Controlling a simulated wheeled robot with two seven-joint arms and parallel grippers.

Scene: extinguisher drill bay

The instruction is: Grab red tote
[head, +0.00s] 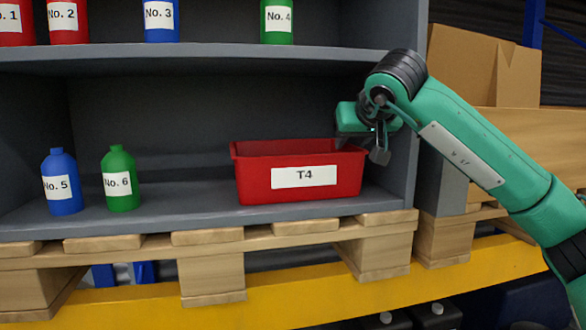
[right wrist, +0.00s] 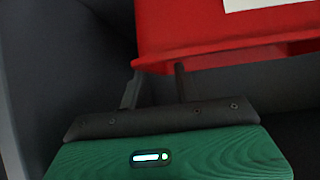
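The red tote (head: 252,183), labelled T4, stands upright on the lower shelf; its front and part of its inside show in the head view. My right gripper (head: 361,150) is at the tote's right end, with its fingers apart. One finger appears to be over the inside of the tote and the other outside its right wall. In the right wrist view, the tote (right wrist: 205,45) fills the upper right, and the two fingers (right wrist: 156,90) show spread near its rim corner. One fingertip is hidden behind the rim. Whether they touch it I cannot tell. My left gripper is out of view.
A blue bottle No. 5 (head: 61,183) and a green bottle No. 6 (head: 121,180) stand left of the tote. The upper shelf (head: 190,59) is above, with several bottles. The shelf's right side wall (head: 413,110) is close to my gripper. A cardboard box (head: 480,70) stands beyond.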

